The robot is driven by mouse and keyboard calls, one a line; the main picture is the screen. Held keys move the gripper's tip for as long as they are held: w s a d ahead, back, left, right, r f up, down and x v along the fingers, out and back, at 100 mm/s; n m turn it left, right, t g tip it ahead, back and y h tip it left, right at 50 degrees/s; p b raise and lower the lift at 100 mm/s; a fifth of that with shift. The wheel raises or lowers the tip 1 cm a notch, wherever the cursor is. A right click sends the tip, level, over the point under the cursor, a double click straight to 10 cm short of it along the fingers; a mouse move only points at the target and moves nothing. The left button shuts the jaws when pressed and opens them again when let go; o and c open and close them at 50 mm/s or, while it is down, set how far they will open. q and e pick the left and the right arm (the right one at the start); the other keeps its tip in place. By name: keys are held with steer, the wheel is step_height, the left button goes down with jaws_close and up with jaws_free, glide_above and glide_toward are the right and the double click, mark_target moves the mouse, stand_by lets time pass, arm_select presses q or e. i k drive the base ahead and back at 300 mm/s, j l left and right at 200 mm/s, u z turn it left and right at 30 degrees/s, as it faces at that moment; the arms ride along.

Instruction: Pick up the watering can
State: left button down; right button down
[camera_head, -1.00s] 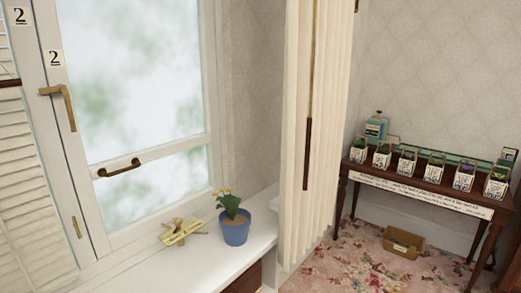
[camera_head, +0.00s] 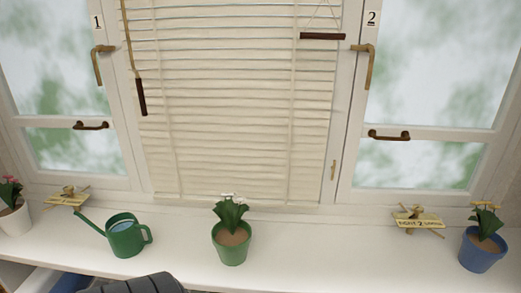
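A green watering can (camera_head: 126,238) stands upright on the white windowsill, left of the middle of the head view. Its long spout points to the upper left and its handle is on the right side. Its top is open and the inside looks light blue. A dark grey ribbed part of my own body shows at the bottom edge, just below the can. Neither of my grippers is in view.
A green pot (camera_head: 232,244) with white flowers stands right of the can. A white pot (camera_head: 14,220) stands at the far left and a blue pot (camera_head: 480,252) at the far right. Small wooden signs (camera_head: 418,222) sit near the windows. The sill (camera_head: 330,255) between green and blue pots is clear.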

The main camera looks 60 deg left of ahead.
mark_target(123, 232)
steer(key=u, duration=2.8)
